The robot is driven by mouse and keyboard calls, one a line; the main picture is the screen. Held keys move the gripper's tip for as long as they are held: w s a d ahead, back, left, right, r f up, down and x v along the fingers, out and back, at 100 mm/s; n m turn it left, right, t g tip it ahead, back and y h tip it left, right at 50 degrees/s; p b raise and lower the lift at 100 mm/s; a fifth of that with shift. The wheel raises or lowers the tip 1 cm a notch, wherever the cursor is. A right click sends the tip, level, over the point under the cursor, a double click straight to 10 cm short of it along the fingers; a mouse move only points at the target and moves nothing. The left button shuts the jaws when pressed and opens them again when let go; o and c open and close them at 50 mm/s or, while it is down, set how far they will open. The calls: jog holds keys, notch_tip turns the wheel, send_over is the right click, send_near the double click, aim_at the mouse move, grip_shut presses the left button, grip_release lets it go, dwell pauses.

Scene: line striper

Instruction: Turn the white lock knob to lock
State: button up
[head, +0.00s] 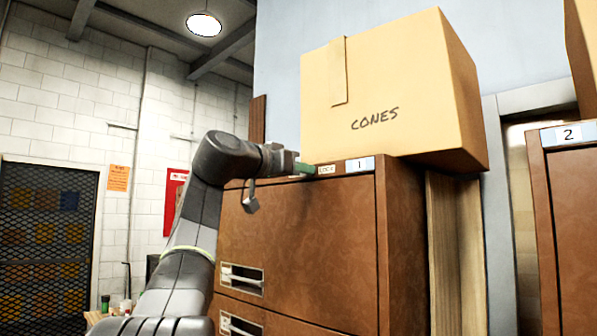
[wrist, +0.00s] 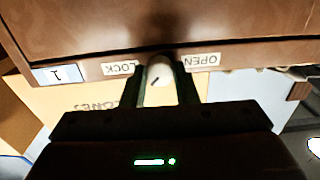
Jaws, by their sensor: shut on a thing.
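The white lock knob (wrist: 159,71) sits on the top rail of the brown cabinet (wrist: 70,30), between a LOCK label (wrist: 118,68) on the left and an OPEN label (wrist: 201,60) on the right in the upside-down wrist view. My gripper (head: 304,169) is at the cabinet's top front edge in the head view. Its two fingers are shut on the knob, one on each side. A short dark mark on the knob slants; I cannot tell which label it points to. In the head view the knob is hidden by my gripper.
A cardboard box marked CONES (head: 390,90) stands on top of the cabinet, close above my gripper. A label 1 (head: 360,164) is right of the LOCK label. A second brown cabinet (head: 570,230) stands at the right. Drawer handles (head: 241,279) are below.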

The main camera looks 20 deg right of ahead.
dwell(0.3)
jog(key=o, duration=1)
jog(key=b+v, duration=0.3)
jog(key=v, duration=1.1)
jog(key=shift+d+f, duration=0.1)
jog(key=shift+d, duration=0.1)
jog(key=p+x, duration=0.3)
jog(key=x, duration=1)
jog(key=shift+w+d, duration=0.2)
jog(key=shift+d, duration=0.1)
jog(key=shift+a, duration=0.15)
